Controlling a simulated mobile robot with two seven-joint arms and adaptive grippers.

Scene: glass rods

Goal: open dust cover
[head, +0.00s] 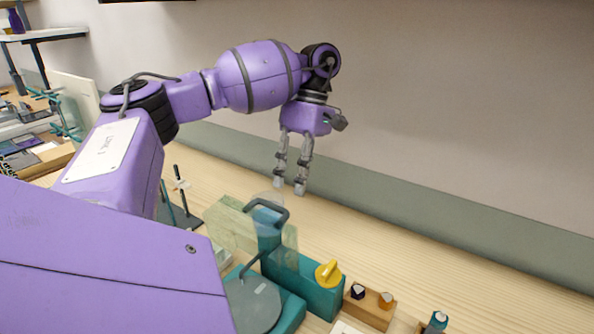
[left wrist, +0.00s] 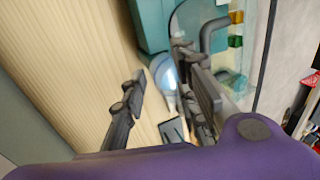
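The dust cover seems to be the clear, see-through panel (head: 285,256) on the teal device (head: 318,292) in the head view; its exact outline is hard to tell. A dark bent handle (head: 284,214) rises by it. In the left wrist view a clear pane (left wrist: 255,60) and a grey bent bar (left wrist: 214,36) show beside the fingers. My left gripper (head: 289,187) points down, just behind and above the handle, apart from it. Its fingers are spread and empty, as the left wrist view also shows (left wrist: 160,72). My right gripper is out of view.
A yellow knob (head: 328,273) sits on the teal device. A wooden block (head: 368,309) with small coloured pieces stands to its right. A dark stand with rods (head: 181,212) is at the left. The wooden table behind the device is clear up to the wall.

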